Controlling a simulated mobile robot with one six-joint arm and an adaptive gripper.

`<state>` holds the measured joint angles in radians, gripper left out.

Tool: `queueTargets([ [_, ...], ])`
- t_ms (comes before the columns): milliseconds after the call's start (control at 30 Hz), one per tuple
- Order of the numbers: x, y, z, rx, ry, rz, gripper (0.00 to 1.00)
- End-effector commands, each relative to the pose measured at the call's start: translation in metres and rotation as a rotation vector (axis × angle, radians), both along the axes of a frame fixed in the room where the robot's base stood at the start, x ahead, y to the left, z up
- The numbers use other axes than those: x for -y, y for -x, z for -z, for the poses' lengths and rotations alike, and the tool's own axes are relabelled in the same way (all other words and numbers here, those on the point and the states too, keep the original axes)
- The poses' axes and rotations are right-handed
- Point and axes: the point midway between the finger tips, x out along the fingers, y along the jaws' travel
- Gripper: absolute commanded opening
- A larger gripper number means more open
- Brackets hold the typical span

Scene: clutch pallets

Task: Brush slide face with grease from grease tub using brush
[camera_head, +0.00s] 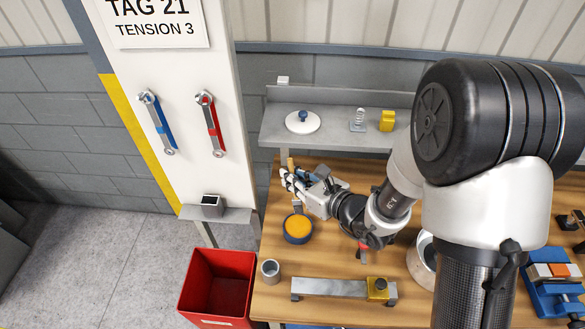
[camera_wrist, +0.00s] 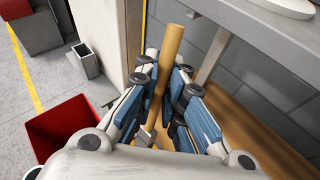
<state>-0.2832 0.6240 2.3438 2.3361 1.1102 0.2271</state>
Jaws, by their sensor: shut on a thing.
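My gripper (camera_head: 291,183) is shut on the brush, whose wooden handle (camera_wrist: 171,55) rises between the blue-padded fingers in the wrist view. The handle top (camera_head: 290,162) also shows in the head view. The brush's metal lower part (camera_head: 297,208) points down at the far edge of the grease tub (camera_head: 286,236), a round blue tub of orange grease. I cannot tell whether the bristles touch the grease. A grey metal slide bar (camera_head: 335,288) with a yellow block (camera_head: 377,289) at its right end lies on the front of the bench; its bare top is probably the slide face.
A small grey cup (camera_head: 270,271) stands left of the bar, and a light round container (camera_head: 418,262) is partly behind my arm. A red bin (camera_head: 217,287) stands left of the wooden bench. A grey shelf (camera_head: 340,138) runs behind, and a blue fixture (camera_head: 553,293) sits at right.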

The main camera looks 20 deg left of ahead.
Motion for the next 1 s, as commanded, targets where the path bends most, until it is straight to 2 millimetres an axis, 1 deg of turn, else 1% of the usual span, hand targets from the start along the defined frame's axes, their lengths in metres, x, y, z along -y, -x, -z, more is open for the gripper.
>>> queueTargets([
  [267,0.000,0.000,0.018,-0.001,0.002,0.000,0.00],
  [500,0.000,0.000,0.044,-0.001,0.002,0.000,0.00],
  [633,0.000,0.000,0.055,-0.001,0.001,-0.001,0.00],
  [767,0.000,0.000,0.060,0.000,0.001,0.000,0.00],
  [1000,0.000,0.000,0.059,0.001,0.000,0.000,0.00],
])
